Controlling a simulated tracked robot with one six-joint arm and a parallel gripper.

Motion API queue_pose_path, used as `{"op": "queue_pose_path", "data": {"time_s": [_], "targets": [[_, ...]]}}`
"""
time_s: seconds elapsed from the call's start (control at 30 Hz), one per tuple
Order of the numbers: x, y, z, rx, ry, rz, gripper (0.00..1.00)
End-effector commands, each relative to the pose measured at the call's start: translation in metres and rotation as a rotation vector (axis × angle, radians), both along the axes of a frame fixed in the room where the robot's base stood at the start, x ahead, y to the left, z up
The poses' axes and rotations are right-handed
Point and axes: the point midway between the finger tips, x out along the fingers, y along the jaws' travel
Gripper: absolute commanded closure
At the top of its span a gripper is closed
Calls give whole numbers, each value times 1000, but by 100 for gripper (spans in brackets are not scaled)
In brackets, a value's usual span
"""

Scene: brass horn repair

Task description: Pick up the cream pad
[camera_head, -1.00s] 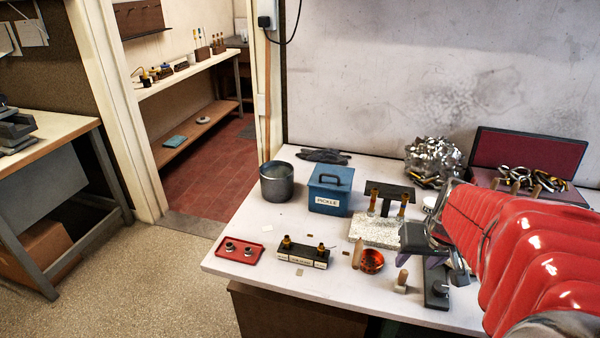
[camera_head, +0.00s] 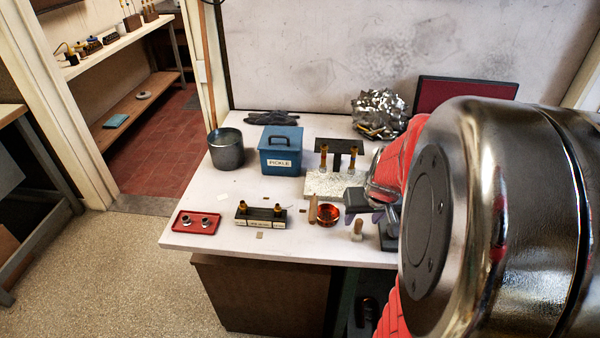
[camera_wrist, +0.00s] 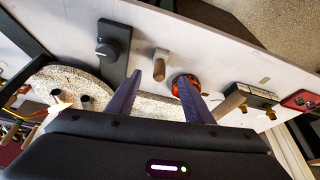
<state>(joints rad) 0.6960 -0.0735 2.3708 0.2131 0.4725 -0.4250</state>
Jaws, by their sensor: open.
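A pale, flat, squarish piece (camera_head: 222,197) lies on the white bench above the red tray; it looks most like the cream pad. A tan square (camera_head: 260,235) lies near the front edge, and smaller tan pieces lie nearby, so I cannot be sure which is the pad. My gripper (camera_head: 378,214) is to the right of these, partly hidden behind my arm. In the wrist view its purple fingers (camera_wrist: 171,75) are apart with nothing held between them. A small tan piece (camera_wrist: 265,80) shows to the right of the fingers there.
The red tray (camera_head: 183,227) holds two small parts. A dark labelled block (camera_head: 261,222), an amber dish (camera_head: 327,222), a wooden peg (camera_head: 357,238), a granite block (camera_head: 318,187) and a blue PICKLE box (camera_head: 280,163) stand on the bench. A metal pot (camera_head: 226,163) is at back left.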

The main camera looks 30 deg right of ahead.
Motion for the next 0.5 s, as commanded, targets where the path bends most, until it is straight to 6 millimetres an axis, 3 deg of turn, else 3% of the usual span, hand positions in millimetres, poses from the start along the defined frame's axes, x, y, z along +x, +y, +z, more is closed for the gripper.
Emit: {"op": "queue_pose_path", "data": {"time_s": [0.2, 0.5], "targets": [[6, -3, -16, 1, 1, -1, 53], [6, -3, -17, 0, 0, -1, 53]]}}
